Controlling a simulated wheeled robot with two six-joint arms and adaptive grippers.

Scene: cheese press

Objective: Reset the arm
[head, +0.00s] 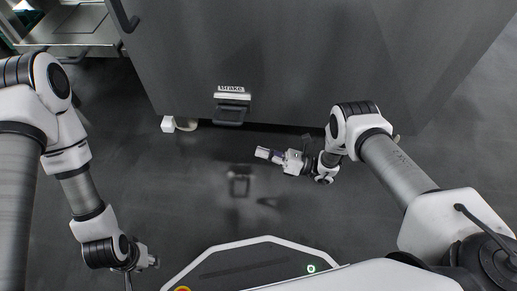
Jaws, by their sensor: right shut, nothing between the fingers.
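My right arm reaches in from the right, bent at the elbow in front of the grey cabinet. My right gripper (263,153) is low over the floor, pointing left, with its fingers shut and nothing between them. It is apart from the cabinet and its brake pedal. My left arm comes in from the left and hangs down. My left gripper (147,261) is at the lower left beside my base; it is small and partly hidden by the wrist, so I cannot tell how its fingers stand.
The large grey cabinet (290,60) fills the top, with a "BRAKE" label (231,89) above a dark pedal (230,115). A white caster (185,124) shows beneath it. A metal table (70,25) stands at the upper left. The dark floor (170,185) between my arms is clear.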

